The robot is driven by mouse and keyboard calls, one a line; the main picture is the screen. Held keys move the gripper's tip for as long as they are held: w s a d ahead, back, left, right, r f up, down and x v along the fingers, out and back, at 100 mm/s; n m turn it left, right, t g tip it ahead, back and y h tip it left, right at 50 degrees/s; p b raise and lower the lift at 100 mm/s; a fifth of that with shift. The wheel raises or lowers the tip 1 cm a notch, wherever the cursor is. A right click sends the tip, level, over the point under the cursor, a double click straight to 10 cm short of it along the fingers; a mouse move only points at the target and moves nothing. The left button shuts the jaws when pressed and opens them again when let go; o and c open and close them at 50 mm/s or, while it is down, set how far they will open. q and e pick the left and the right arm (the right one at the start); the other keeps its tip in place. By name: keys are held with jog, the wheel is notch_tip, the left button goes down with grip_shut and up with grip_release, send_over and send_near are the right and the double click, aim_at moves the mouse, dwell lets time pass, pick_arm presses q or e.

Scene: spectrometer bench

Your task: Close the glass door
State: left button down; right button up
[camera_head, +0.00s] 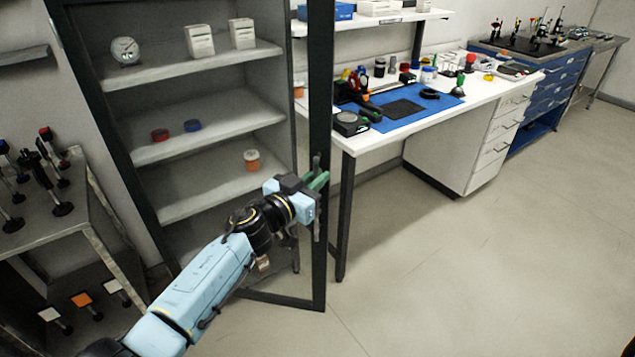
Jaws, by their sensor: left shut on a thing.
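The glass door (321,90) has a dark frame and stands open at the right side of a tall shelf cabinet (150,215). Its clear pane lets the floor show through near its bottom rail. A vertical bar handle (316,228) is on the door's frame. My left gripper (318,182), with green fingers, is at the door's edge and shut on the handle. The fingers partly hide the handle. My right gripper is not in view.
Cabinet shelves hold a gauge (125,50), small white boxes (199,41) and jars (251,160). A white workbench (380,140) with a blue mat (425,118) stands just right of the door. A grey rack (75,210) stands at left. The floor at right is clear.

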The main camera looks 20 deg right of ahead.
pick_arm(q)
jog(key=c, duration=1.6)
grip_release()
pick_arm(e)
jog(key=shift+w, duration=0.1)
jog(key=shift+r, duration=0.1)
